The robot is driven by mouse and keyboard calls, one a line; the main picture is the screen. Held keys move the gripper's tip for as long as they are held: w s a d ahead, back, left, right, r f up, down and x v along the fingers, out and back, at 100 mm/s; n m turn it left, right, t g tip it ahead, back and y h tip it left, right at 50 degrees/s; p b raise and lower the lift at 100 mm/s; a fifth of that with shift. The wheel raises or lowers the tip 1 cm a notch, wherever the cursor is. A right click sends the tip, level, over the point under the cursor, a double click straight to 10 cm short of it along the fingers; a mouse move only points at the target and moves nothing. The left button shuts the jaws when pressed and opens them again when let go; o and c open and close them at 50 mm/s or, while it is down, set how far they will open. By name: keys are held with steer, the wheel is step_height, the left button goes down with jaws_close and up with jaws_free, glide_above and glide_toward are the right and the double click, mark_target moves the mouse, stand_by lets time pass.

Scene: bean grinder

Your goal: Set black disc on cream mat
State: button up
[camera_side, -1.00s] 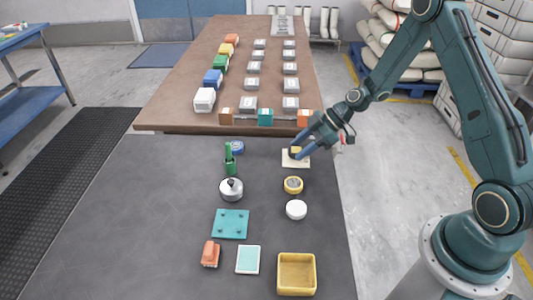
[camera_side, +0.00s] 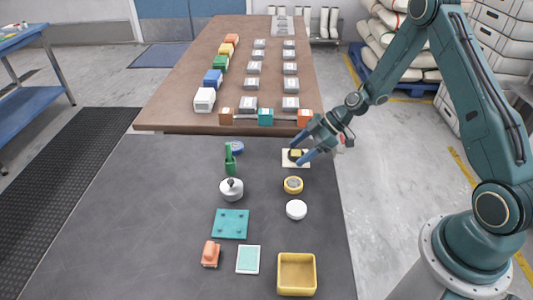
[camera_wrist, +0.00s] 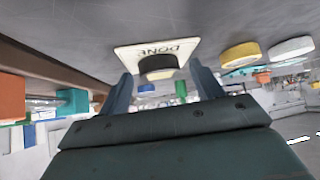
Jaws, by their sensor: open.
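The black disc (camera_side: 295,154) lies flat on the cream mat (camera_side: 304,163) near the right edge of the dark table. Its upper face looks yellow and its side is black, as the wrist view shows (camera_wrist: 157,62). The mat carries the word "DONE" in the wrist view (camera_wrist: 184,46). My gripper (camera_side: 297,152) is open. Its two fingers (camera_wrist: 164,82) stand apart on either side of the disc, with a gap to it visible on both sides in the wrist view. Nothing is held.
A yellow round piece (camera_side: 293,185) and a white round piece (camera_side: 296,210) lie nearer on the table. A yellow tray (camera_side: 296,258) is at the front.

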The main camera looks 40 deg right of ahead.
steer(key=shift+r, duration=0.1)
steer(key=v, duration=1.2)
stand_by(0.4)
steer(key=s+a+r+m+g+h, duration=0.1)
steer(key=s+a+r+m+h, duration=0.1)
steer(key=s+a+r, duration=0.35)
steer(key=s+a+r+m+h, duration=0.2)
steer(key=a+r, duration=0.1)
steer(key=r, duration=0.5)
steer(key=s+a+r+m+h, duration=0.1)
steer(key=s+r+m, duration=0.2)
steer(key=s, duration=0.5)
steer(key=s+a+r+m+t+h, duration=0.1)
steer(key=s+r+m+h, duration=0.1)
steer(key=s, duration=0.6)
steer(key=shift+r+m+t, duration=0.3)
steer(key=shift+r+m, duration=0.55)
steer(key=shift+m, duration=0.25)
steer(key=shift+a, duration=0.1)
